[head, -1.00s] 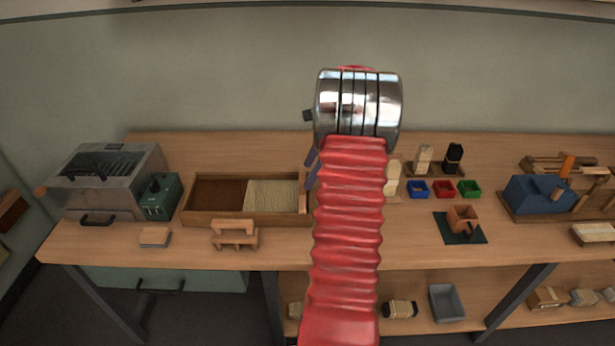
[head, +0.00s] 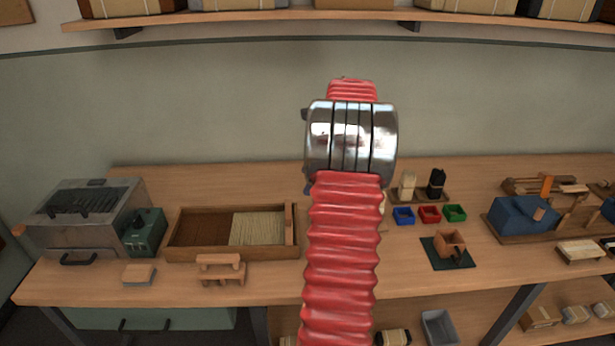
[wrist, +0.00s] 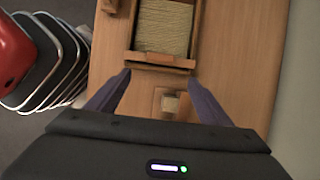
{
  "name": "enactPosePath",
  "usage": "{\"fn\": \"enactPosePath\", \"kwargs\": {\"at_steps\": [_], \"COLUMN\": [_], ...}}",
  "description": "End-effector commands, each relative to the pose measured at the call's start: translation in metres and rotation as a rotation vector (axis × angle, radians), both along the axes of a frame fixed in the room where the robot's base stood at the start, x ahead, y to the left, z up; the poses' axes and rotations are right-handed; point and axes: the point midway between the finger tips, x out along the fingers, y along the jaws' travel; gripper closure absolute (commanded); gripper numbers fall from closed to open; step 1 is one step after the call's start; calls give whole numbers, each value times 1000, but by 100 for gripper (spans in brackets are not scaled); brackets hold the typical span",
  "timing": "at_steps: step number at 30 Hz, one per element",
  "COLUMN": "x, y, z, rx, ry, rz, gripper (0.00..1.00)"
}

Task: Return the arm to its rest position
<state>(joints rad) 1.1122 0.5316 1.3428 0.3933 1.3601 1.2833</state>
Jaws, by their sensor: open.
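My gripper (wrist: 159,77) is open in the wrist view, with its two dark fingers apart and nothing held between them. Below the fingers a small pale block (wrist: 170,103) sits on a wooden base on the bench, apart from them. In the head view my red ribbed arm with its metal rings stands up in the middle of the picture. It hides nearly all of the gripper and part of the bench behind it.
The wooden bench (head: 250,287) carries a divided tray (head: 183,255) with brown and straw-coloured fill, left of my arm. A grey metal machine (head: 75,225) stands far left. Blue (head: 403,216), red (head: 429,214) and green (head: 454,213) bins and a blue device (head: 520,218) are right.

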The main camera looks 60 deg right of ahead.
Motion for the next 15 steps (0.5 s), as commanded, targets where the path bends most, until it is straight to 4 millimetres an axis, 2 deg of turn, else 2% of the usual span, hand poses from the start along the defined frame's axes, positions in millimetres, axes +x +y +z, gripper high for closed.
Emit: {"fn": "enactPosePath", "kwargs": {"at_steps": [15], "x": [0], "y": [-1], "z": [0], "rx": [-16], "ry": [-11], "rz": [35], "gripper": [27]}}
